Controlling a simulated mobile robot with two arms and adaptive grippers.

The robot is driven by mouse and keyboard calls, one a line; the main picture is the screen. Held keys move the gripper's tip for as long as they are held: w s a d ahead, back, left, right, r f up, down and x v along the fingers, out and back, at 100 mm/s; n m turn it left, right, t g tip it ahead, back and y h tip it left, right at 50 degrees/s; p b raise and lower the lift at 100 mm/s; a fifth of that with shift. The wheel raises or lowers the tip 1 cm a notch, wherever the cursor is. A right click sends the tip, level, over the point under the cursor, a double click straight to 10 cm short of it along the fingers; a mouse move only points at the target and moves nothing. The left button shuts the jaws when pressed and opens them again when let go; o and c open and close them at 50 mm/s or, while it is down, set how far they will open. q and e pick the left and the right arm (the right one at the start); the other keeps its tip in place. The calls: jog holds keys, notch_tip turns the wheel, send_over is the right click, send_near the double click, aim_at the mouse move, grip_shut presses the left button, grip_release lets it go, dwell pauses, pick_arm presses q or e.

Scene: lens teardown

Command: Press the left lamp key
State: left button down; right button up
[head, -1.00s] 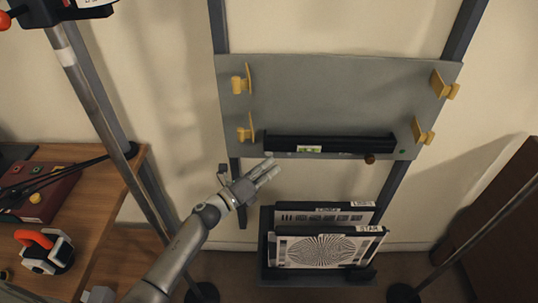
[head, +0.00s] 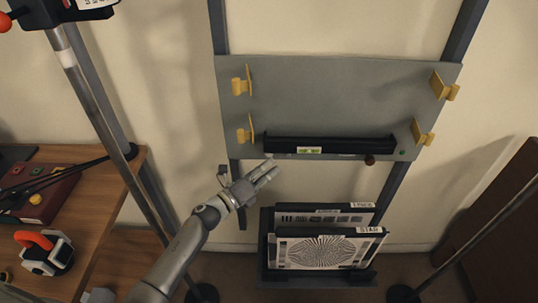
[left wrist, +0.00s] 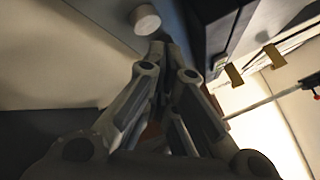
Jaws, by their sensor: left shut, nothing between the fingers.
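My left gripper (head: 272,170) is shut and empty. Its fingers point up and right, in front of the lower left edge of the grey wall board (head: 340,95). In the left wrist view the closed fingertips (left wrist: 157,45) are close below a small pale round knob (left wrist: 145,19). I cannot tell whether they touch it. In the head view that knob is mostly lost near the board's lower left corner. No label shows which is the left lamp key. My right gripper is out of view.
A black bar (head: 335,144) runs along the board's lower part, with yellow brackets (head: 243,86) on the board. Test charts (head: 320,250) stand in a rack below. A metal pole (head: 95,115) and a wooden desk (head: 115,210) are at the left.

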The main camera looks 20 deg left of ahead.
pick_arm(q)
jog(key=shift+w, duration=0.1)
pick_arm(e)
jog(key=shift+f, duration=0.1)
pick_arm(q)
jog(key=shift+w+a+b, duration=0.2)
jog(key=shift+w+b, duration=0.1)
jog(key=shift+w, duration=0.05)
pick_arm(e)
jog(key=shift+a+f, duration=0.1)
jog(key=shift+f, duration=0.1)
pick_arm(q)
jog(key=shift+w+a+b, duration=0.1)
jog(key=shift+w+b, duration=0.2)
jog(key=shift+w, duration=0.1)
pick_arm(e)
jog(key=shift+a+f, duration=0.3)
pick_arm(q)
jog(key=shift+s, duration=0.1)
dwell(0.4)
jog(key=shift+s+d+p, duration=0.3)
jog(key=shift+s, duration=0.45)
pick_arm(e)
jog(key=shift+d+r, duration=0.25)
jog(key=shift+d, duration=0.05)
